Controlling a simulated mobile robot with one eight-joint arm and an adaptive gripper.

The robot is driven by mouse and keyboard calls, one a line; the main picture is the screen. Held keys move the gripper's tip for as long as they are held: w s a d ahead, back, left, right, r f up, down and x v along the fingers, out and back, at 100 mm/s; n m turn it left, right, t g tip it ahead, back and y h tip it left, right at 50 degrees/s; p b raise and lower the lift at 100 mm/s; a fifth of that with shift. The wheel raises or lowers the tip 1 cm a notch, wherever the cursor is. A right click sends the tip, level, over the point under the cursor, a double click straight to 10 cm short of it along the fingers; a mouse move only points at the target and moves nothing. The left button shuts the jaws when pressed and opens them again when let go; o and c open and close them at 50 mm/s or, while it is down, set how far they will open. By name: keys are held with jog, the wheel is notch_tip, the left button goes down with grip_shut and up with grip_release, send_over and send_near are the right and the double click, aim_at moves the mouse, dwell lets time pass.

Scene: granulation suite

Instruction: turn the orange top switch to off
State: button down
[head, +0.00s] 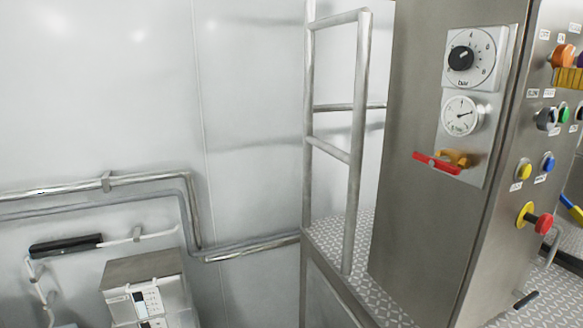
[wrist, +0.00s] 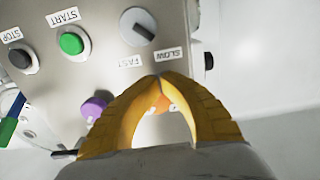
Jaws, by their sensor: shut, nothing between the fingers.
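The orange top switch (head: 563,55) is at the top of the steel control panel's button face in the head view. Its labels above are too small to read surely. In the wrist view the orange switch (wrist: 161,103) shows through the gap between my yellow fingers, which partly hide it. My gripper (wrist: 159,76) has its fingertips together with nothing between them, over the panel near the SLOW and FAST labels. In the head view my gripper (head: 568,78) shows at the right edge, just below the orange switch. I cannot tell whether it touches the switch.
Close by are a grey SLOW/FAST selector (wrist: 138,27), a green START button (wrist: 71,43), a dark STOP button (wrist: 20,56) and a purple knob (wrist: 93,108). Lower on the panel are a yellow button (head: 524,171), a blue button (head: 548,162) and a red emergency button (head: 544,224).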

aim_at(549, 77)
jog(key=shift+w+d, duration=0.1)
jog(key=shift+d, duration=0.05)
jog(key=shift+w+d+p, duration=0.3)
jog(key=shift+d+p, duration=0.05)
jog(key=shift+p, duration=0.15)
jog(key=shift+d, duration=0.2)
jog(key=shift+w+d+p, duration=0.1)
jog(key=shift+w+p, duration=0.05)
jog(key=shift+p, duration=0.15)
jog(key=shift+w+d+r+p, duration=0.1)
jog(key=shift+w+d+p, duration=0.2)
jog(key=shift+d, duration=0.2)
jog(key=shift+f, duration=0.2)
jog(key=shift+s+f, duration=0.15)
jog(key=shift+s, duration=0.15)
jog(key=shift+v, duration=2.9)
